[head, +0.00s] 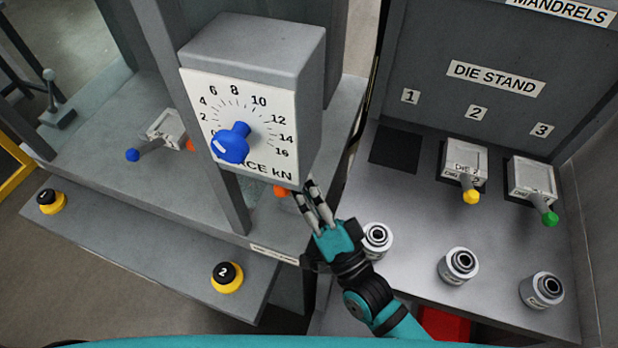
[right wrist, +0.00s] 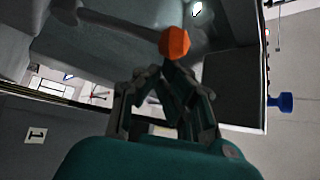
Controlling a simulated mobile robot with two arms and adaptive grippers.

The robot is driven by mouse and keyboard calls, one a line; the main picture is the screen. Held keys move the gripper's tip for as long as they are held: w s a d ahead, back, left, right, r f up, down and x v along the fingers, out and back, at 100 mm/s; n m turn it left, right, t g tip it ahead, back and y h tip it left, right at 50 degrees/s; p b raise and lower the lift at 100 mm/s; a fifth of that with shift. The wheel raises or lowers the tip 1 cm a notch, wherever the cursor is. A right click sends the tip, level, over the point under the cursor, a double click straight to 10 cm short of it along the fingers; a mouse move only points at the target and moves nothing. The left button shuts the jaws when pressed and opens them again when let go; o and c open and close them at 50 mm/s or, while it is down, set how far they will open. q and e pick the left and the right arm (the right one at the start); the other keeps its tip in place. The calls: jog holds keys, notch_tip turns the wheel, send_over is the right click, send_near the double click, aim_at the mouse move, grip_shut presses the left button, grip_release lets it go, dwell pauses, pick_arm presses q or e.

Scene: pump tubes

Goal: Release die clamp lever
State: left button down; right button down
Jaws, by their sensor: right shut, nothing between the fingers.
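A lever with an orange knob shows in the right wrist view (right wrist: 174,43), its grey rod running left from the knob. In the head view an orange knob (head: 281,190) peeks out below the force dial box, with its rod hidden; a second bit of orange (head: 190,145) shows beside the die with the blue-knobbed handle (head: 132,155). I cannot tell which one belongs to the die clamp. My right gripper (head: 313,192) is shut and empty, just right of the lower orange knob. In the right wrist view its fingertips (right wrist: 158,72) are close below the knob; contact is unclear. My left gripper is out of view.
The dial box (head: 285,60) with its blue knob (head: 232,142) overhangs the press bed. On the right, the die stand holds dies with yellow (head: 471,196) and green (head: 550,218) knobs. Several round mandrels line its front. Two yellow-ringed buttons (head: 227,277) sit on the front ledge.

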jog(key=shift+s+a+f, duration=0.1)
jog(key=shift+s+f, duration=0.1)
jog(key=shift+s, duration=0.25)
jog(key=shift+f, duration=0.1)
dwell(0.4)
jog(key=v, duration=1.2)
